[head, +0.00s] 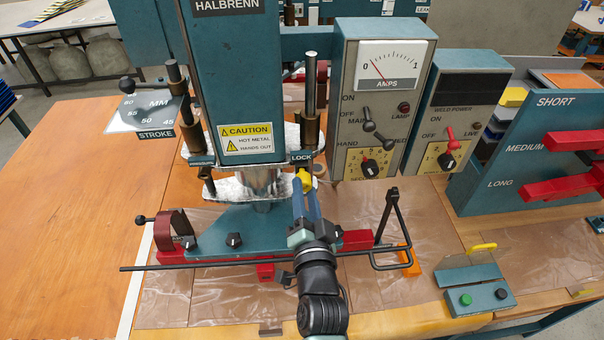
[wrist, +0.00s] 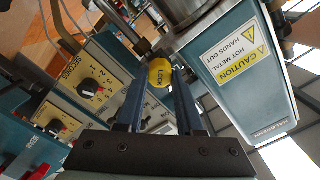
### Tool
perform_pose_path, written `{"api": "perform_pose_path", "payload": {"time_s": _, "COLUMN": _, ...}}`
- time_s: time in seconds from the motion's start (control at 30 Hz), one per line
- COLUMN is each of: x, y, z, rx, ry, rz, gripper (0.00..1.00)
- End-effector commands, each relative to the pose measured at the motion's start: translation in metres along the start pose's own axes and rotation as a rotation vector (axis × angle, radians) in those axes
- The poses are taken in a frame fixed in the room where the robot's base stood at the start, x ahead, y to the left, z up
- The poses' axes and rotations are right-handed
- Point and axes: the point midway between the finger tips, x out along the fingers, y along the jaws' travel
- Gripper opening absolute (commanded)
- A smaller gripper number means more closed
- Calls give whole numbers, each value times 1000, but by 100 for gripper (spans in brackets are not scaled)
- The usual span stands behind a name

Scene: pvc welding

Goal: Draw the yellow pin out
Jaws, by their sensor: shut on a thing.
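The yellow pin (head: 305,179) sits at the lower right of the welding head, just below the LOCK label (head: 301,158). The wrist view shows the fingertips (wrist: 161,80) at the knob. The pin's shank is hidden, so I cannot tell how deep it sits.
The teal press column (head: 228,60) with a caution label stands just behind my gripper. The amps box (head: 382,90) and weld power box (head: 457,105) stand to the right. A long dark rod (head: 190,267) crosses low in front.

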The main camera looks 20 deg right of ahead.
Motion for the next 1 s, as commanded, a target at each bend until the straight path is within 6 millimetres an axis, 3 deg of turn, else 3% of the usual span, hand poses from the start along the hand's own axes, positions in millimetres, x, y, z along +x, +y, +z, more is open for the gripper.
{"api": "perform_pose_path", "payload": {"time_s": 0.8, "x": 17, "y": 0, "z": 0, "rx": 0, "ry": 0, "rz": 1, "gripper": 0}}
{"api": "perform_pose_path", "payload": {"time_s": 0.83, "x": 16, "y": 0, "z": 0, "rx": 0, "ry": 0, "rz": 1, "gripper": 41}}
{"api": "perform_pose_path", "payload": {"time_s": 1.0, "x": 16, "y": 0, "z": 0, "rx": 0, "ry": -1, "rz": 1, "gripper": 71}}
